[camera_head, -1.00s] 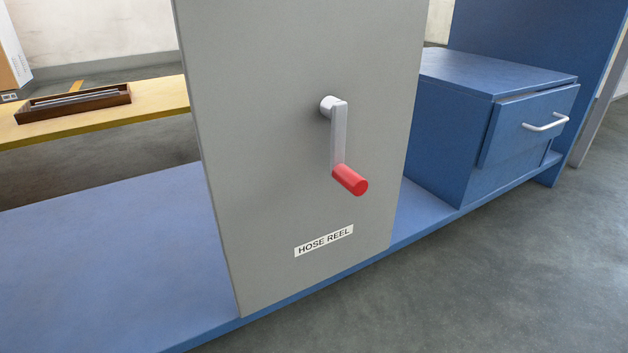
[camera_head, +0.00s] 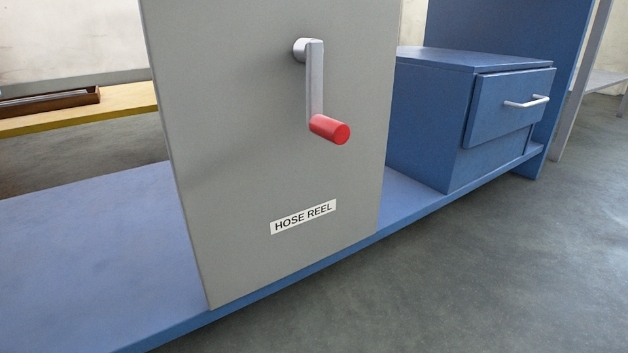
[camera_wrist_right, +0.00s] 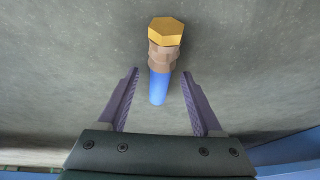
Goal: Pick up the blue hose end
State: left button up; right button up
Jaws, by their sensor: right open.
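The blue hose end (camera_wrist_right: 159,86) shows in the right wrist view, with a brown collar and a yellow hexagonal tip at the top. My right gripper (camera_wrist_right: 160,78) is open, and the blue part lies between its two purple fingers in the picture, with a gap on either side. I cannot tell the depth between them. The hose end is not visible in the head view. Neither gripper shows in the head view.
A grey panel labelled HOSE REEL (camera_head: 230,150) with a red-handled crank (camera_head: 315,95) stands on a blue bench (camera_head: 90,250). A blue drawer cabinet (camera_head: 430,120) is to its right. A yellow bench (camera_head: 120,102) holds a brown tray (camera_head: 85,98). Bare floor lies at front right.

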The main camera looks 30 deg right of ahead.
jog(key=shift+w+f, duration=0.1)
jog(key=shift+f, duration=0.05)
grip_shut()
dwell(0.4)
dwell(0.4)
